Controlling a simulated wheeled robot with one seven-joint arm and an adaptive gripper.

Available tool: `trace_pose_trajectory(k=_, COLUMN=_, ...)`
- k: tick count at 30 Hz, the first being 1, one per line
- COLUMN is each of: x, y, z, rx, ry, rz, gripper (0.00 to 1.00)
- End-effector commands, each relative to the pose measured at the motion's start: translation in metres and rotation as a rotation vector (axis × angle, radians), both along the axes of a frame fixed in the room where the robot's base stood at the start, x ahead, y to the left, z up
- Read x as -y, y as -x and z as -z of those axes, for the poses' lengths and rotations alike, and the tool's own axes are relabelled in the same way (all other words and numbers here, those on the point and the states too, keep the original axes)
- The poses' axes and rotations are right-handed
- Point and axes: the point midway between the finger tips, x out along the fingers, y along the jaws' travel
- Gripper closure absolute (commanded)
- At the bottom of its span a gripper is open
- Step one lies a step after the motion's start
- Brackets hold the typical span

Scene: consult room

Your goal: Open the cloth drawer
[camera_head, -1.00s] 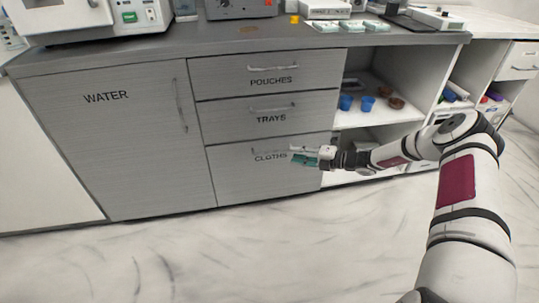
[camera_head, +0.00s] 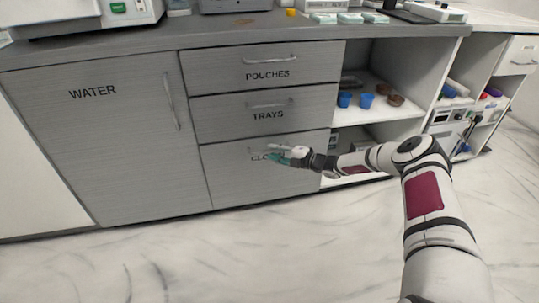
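The cloth drawer (camera_head: 240,185) is the lowest of three grey drawers and is shut.
The trays drawer (camera_head: 225,120) and pouches drawer (camera_head: 220,75) above are shut. The water cupboard door (camera_head: 100,150) on the left is shut. An open shelf (camera_head: 385,112) with blue cups (camera_head: 366,100) is to the right. The marbled floor in front is clear.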

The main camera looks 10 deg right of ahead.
Motion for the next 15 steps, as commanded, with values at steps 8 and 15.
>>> trace_pose_trajectory(k=8, x=-0.016, y=-0.016, z=0.003, rx=0.0, ry=0.0, rz=0.0, gripper=0.71)
trace_pose_trajectory(k=15, x=-0.017, y=-0.017, z=0.003, rx=0.001, ry=0.001, rz=0.0, gripper=0.71)
